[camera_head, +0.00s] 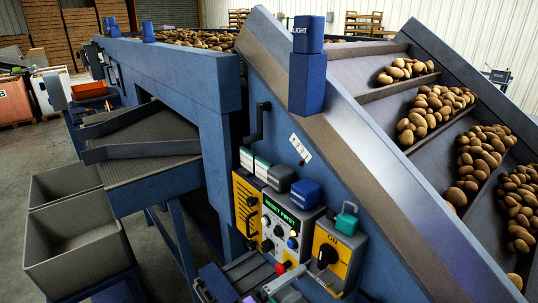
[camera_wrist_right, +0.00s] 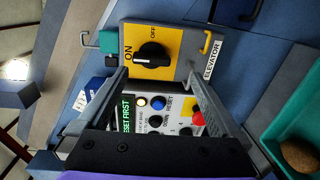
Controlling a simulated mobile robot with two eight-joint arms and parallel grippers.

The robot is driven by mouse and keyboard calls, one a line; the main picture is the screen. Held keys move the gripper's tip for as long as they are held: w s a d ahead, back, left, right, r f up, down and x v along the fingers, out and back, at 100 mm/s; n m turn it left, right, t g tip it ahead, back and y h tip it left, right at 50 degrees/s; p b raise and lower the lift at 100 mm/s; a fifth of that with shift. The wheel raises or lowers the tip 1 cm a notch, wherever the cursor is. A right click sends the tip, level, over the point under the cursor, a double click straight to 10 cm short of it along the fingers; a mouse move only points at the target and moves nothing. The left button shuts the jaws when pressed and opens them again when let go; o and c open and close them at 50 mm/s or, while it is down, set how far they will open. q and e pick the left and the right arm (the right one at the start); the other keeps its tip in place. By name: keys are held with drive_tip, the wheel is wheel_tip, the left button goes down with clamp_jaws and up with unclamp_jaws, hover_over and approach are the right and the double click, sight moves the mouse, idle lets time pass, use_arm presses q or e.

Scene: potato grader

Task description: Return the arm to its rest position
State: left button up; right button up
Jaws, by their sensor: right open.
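My right gripper (camera_head: 272,276) is at the bottom centre of the head view, low in front of the control panel. In the right wrist view its two fingers (camera_wrist_right: 157,76) stand wide apart with nothing between them. Beyond them is the yellow ELEVATOR switch plate (camera_wrist_right: 172,50), also in the head view (camera_head: 335,245), with its black knob (camera_wrist_right: 152,54) and the word ON. The white control box (camera_head: 292,226) shows a green-lit "RESET FIRST" display (camera_wrist_right: 125,115). My left gripper is not in view.
A teal padlock (camera_head: 346,221) sits at the yellow plate. A red button (camera_wrist_right: 198,118) lies between the fingers' lines of view. A teal tray (camera_wrist_right: 283,120) holds a potato. Grey crates (camera_head: 77,250) stand at left. Potatoes (camera_head: 432,110) lie on the sloped elevator.

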drive_tip(key=s+d+f+g+y+p, duration=0.1)
drive_tip(key=s+d+f+g+y, duration=0.15)
drive_tip(key=d, duration=0.55)
drive_tip(key=s+d+f+m+g+y+p, duration=0.1)
drive_tip(key=s+d+f+m+y+p, duration=0.1)
drive_tip(key=s+m+y, duration=0.2)
drive_tip(key=s+d+f+m+g+y+p, duration=0.1)
drive_tip(key=s+f+m+y, duration=0.2)
drive_tip(key=s+y, duration=0.4)
drive_tip(key=shift+s+d+f+m+p, duration=0.25)
drive_tip(key=shift+s+d+m+p, duration=0.15)
drive_tip(key=shift+s, duration=0.1)
drive_tip(key=shift+g, duration=0.25)
